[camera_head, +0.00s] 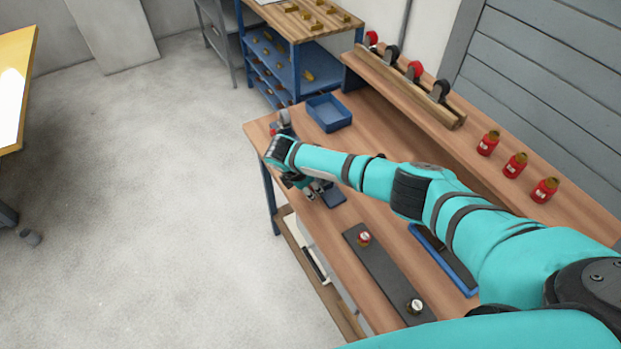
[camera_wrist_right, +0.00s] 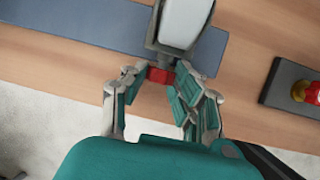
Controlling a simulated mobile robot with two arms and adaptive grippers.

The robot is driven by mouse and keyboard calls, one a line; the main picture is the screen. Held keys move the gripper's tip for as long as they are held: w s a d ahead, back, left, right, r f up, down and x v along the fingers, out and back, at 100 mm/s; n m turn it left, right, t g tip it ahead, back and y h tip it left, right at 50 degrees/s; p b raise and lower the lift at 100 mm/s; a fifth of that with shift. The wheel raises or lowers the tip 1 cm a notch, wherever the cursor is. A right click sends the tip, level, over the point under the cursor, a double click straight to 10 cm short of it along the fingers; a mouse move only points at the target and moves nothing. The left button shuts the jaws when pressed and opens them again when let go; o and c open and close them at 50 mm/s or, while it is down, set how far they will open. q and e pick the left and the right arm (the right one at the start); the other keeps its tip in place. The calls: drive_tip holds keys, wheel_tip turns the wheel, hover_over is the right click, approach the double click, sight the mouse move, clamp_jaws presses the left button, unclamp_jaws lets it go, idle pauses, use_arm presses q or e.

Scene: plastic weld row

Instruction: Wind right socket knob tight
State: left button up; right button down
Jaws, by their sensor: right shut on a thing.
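My right gripper (camera_head: 316,191) is at the far left end of the bench, low over a blue-grey plate (camera_head: 335,196). In the right wrist view its fingers (camera_wrist_right: 158,88) are shut on a small red part (camera_wrist_right: 160,75), which looks like a knob. The red part sits below a pale grey and dark body (camera_wrist_right: 184,22) over the plate. I cannot tell whether it is the right socket knob, or how tight it is. My left gripper is out of view.
A blue tray (camera_head: 329,113) stands behind my right gripper. A blue-edged strip (camera_head: 445,262) lies beside the dark one. Several red jars (camera_head: 515,165) and a rack of wheels (camera_head: 413,85) stand on the raised shelf.

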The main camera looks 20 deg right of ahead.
drive_tip(key=shift+s+r+t+p, duration=0.2)
drive_tip(key=shift+s+t+p, duration=0.1)
drive_tip(key=shift+t+p, duration=0.75)
drive_tip(key=shift+w+f+m+t+p, duration=0.1)
drive_tip(key=shift+f+m+t+p, duration=0.2)
drive_tip(key=shift+t, duration=0.35)
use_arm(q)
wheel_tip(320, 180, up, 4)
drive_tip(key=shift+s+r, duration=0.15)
use_arm(e)
drive_tip(key=shift+y, duration=0.3)
drive_tip(key=c, duration=1)
unclamp_jaws()
drive_tip(key=shift+r, duration=0.1)
drive_tip(key=shift+c, duration=0.2)
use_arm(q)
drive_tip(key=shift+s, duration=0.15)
use_arm(e)
drive_tip(key=v, duration=1.2)
